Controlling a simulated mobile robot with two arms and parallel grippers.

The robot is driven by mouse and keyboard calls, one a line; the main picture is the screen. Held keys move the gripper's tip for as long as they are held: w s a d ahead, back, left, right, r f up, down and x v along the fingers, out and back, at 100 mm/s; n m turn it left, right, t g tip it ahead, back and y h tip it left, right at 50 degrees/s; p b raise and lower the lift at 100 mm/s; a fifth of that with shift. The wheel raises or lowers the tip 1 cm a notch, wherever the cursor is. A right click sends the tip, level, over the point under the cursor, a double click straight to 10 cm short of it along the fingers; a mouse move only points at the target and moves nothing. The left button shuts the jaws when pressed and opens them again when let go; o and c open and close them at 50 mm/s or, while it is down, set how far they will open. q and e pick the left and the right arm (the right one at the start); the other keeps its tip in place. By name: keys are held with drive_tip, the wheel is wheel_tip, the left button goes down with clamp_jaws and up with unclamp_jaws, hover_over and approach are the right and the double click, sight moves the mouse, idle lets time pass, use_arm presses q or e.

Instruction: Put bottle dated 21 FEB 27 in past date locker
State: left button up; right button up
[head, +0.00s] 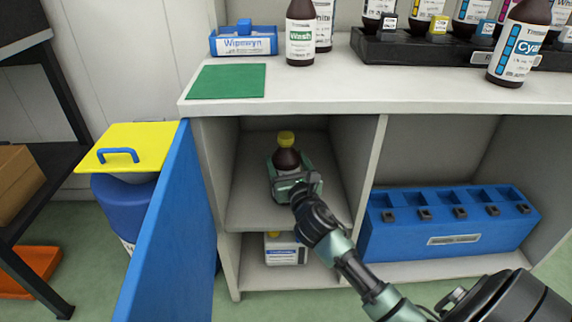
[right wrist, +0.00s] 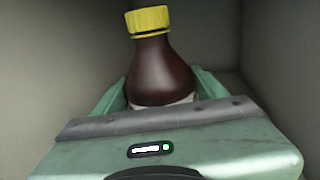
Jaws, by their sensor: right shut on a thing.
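A brown bottle with a yellow cap (head: 287,158) is inside the upper left compartment of the cabinet (head: 245,207). My right gripper (head: 290,172) reaches into this compartment and is shut around the bottle's body. The bottle looks upright, at or near the shelf floor; I cannot tell whether it touches it. In the right wrist view, the bottle (right wrist: 163,75) stands between the two green fingers, and its label is mostly hidden, so no date can be read. A blue door (head: 160,235) stands open at the compartment's left. My left gripper is not in view.
A blue rack (head: 448,225) fills the right bay. On the counter are a green mat (head: 227,81), a Wipmwyn box (head: 243,40), a Wash bottle (head: 300,35) and a Cyan bottle (head: 520,45). A yellow-lidded blue bin (head: 125,200) stands left.

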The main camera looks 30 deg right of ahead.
drive_tip(key=shift+r, duration=0.1)
drive_tip(key=o, duration=1.9)
drive_tip(key=p+v, duration=0.2)
drive_tip(key=v, duration=1)
drive_tip(key=shift+p, duration=0.3)
